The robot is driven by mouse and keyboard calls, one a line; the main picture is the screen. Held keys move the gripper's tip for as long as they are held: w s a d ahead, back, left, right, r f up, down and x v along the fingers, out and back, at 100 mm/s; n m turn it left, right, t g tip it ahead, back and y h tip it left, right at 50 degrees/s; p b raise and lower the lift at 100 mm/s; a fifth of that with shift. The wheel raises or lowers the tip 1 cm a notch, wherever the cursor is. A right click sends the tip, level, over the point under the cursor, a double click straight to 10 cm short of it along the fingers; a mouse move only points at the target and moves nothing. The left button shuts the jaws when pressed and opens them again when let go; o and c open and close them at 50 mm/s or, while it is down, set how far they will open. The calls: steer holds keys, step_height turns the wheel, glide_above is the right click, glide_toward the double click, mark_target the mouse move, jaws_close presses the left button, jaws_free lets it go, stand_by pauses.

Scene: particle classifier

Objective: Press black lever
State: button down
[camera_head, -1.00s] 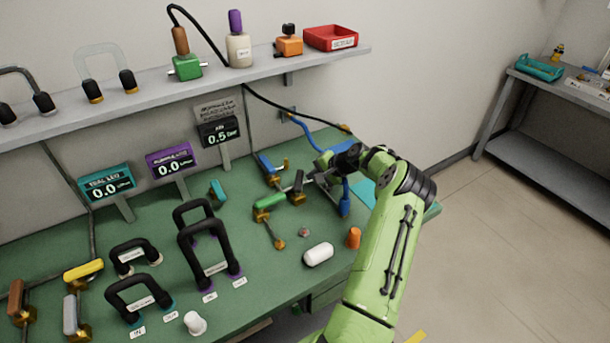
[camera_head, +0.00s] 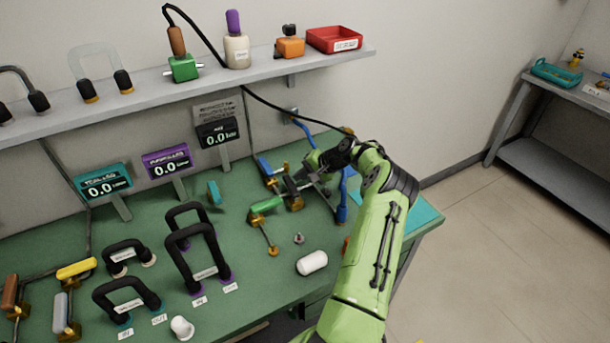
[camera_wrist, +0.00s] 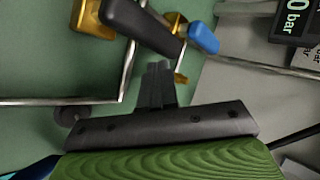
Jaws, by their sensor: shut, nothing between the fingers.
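The black lever (camera_head: 290,186) sits on a brass valve on the green bench, just right of the green lever (camera_head: 266,204). In the wrist view the black lever (camera_wrist: 140,27) runs diagonally from its brass valve (camera_wrist: 92,20) at the upper left. My gripper (camera_head: 305,187) is shut and empty, right beside the lever. In the wrist view its closed fingertips (camera_wrist: 158,68) are at the lever's free end; I cannot tell whether they touch it. My arm partly hides the pipes behind.
A blue lever (camera_wrist: 203,38) is close to the right of the fingertips in the wrist view. Metal pipes run around the valve. The grey display (camera_head: 217,133) reads 0.0. A white cylinder (camera_head: 312,263) lies near the bench front. A shelf (camera_head: 150,95) hangs above.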

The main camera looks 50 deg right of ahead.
steer(key=shift+w+a, duration=0.1)
steer(key=shift+w, duration=0.2)
steer(key=shift+w+a, duration=0.1)
stand_by(0.4)
